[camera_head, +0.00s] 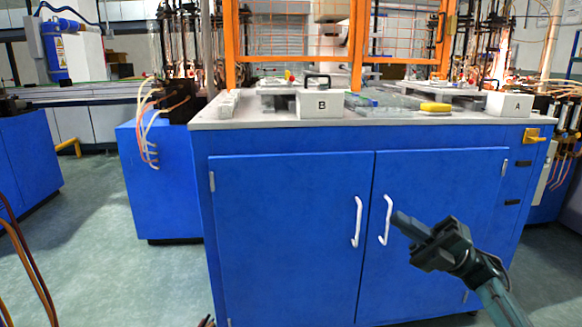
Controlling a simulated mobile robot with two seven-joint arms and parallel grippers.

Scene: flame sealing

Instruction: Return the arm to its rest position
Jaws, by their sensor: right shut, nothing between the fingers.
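My right gripper (402,219) shows at the lower right, its dark arm coming in from the bottom right corner. Its fingers are shut and empty and point up and left. In the picture they lie just right of the white door handles (386,220) of the blue cabinet (290,230). I cannot tell how far the gripper is from the door; no contact is clear. I cannot make out my left gripper.
The cabinet's worktop (240,118) carries white box B (321,104), white box A (510,104) and a yellow item (435,107). An orange frame (357,45) rises behind. A blue side cabinet (160,190) with hoses stands left. The floor (90,240) at left is mostly open.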

